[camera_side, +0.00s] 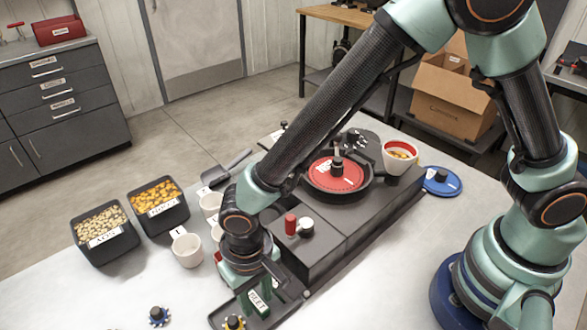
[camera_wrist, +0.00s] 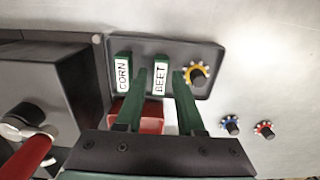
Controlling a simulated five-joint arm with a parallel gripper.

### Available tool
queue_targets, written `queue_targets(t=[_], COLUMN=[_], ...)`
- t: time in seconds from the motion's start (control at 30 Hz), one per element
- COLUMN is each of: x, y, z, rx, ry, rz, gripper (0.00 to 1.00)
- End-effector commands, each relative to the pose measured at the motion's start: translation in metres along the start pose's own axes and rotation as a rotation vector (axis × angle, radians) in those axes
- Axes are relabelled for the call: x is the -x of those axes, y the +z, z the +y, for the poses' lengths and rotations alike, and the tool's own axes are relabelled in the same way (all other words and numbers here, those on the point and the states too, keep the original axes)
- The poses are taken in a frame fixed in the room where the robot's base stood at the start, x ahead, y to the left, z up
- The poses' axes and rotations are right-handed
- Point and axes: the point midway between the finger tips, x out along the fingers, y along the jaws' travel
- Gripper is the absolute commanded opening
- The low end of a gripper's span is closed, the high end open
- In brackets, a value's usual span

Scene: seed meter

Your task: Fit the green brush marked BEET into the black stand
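The green brush marked BEET (camera_wrist: 159,77) lies in a dark tray (camera_wrist: 185,52), beside a similar green piece marked CORN (camera_wrist: 123,75). The BEET label (camera_side: 258,301) also shows at the bottom of the side view. My gripper (camera_wrist: 160,76) is open, its green fingers apart with the BEET brush between their tips. A small gap seems to show on each side of the brush. In the side view my gripper is low over the tray, and its fingers are partly hidden. A large black block (camera_side: 310,256) stands beside the tray; I cannot tell whether it is the black stand.
A yellow-rimmed wheel (camera_wrist: 197,76) sits in the tray. A blue wheel (camera_wrist: 230,124) and a red one (camera_wrist: 264,129) lie on the bare table. A red piece (camera_wrist: 150,115) lies below the fingers. Seed bins (camera_side: 103,232) and white cups (camera_side: 187,249) stand left of my arm.

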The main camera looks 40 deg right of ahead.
Motion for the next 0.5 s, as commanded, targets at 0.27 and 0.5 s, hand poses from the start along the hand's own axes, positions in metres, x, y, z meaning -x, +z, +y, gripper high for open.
queue_targets(t=[0.27,0.5], x=[0.0003,0.001], y=[0.0,-0.0001], z=[-0.0001,-0.0001], rx=[0.0,0.0], ry=[0.0,0.0], rz=[0.0,0.0], gripper=[0.0,0.0])
